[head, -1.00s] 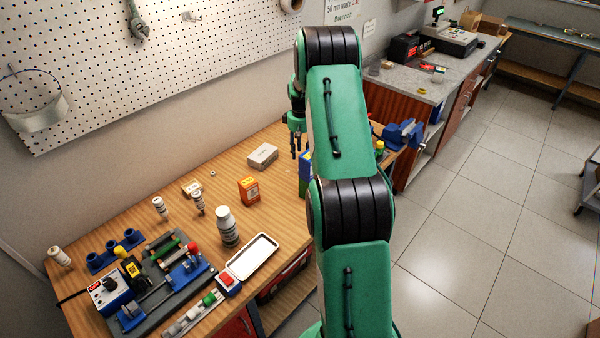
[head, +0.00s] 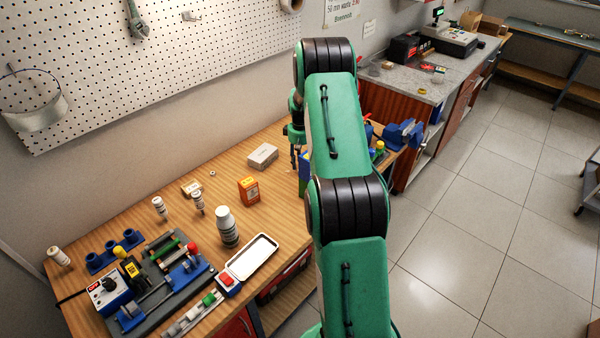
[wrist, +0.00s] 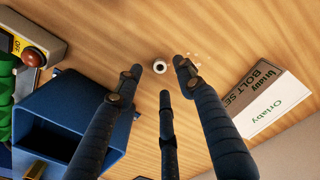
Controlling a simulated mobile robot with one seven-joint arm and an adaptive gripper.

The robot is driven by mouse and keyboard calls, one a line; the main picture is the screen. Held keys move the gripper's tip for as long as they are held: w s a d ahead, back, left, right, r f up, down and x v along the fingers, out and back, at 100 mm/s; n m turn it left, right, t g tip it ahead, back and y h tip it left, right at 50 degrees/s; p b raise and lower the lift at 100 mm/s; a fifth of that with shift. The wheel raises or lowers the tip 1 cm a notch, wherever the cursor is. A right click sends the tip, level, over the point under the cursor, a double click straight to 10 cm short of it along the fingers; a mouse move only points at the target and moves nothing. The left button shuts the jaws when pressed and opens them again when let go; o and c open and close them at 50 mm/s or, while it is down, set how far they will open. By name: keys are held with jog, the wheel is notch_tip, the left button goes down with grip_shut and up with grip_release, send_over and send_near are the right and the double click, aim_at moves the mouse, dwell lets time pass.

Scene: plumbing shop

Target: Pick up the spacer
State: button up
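A small pale ring with a dark centre, which looks like the spacer (wrist: 160,67), lies on the wooden bench in the wrist view. My gripper (wrist: 159,78) is open above it, with its dark fingers spread around the ring in the picture. I see no contact, and the height gap is hard to judge. In the head view my gripper (head: 297,157) points down near the back of the bench, partly behind my arm. I cannot make out this ring there.
A blue bin (wrist: 88,100) stands close to the left finger in the wrist view. A white bolt-set box (wrist: 268,103) is on the right. A red-button box (wrist: 30,50) is at upper left. Bottles (head: 227,228) and an orange box (head: 249,190) stand farther left on the bench.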

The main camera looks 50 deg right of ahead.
jog(key=shift+f, duration=1.9)
jog(key=c, duration=0.8)
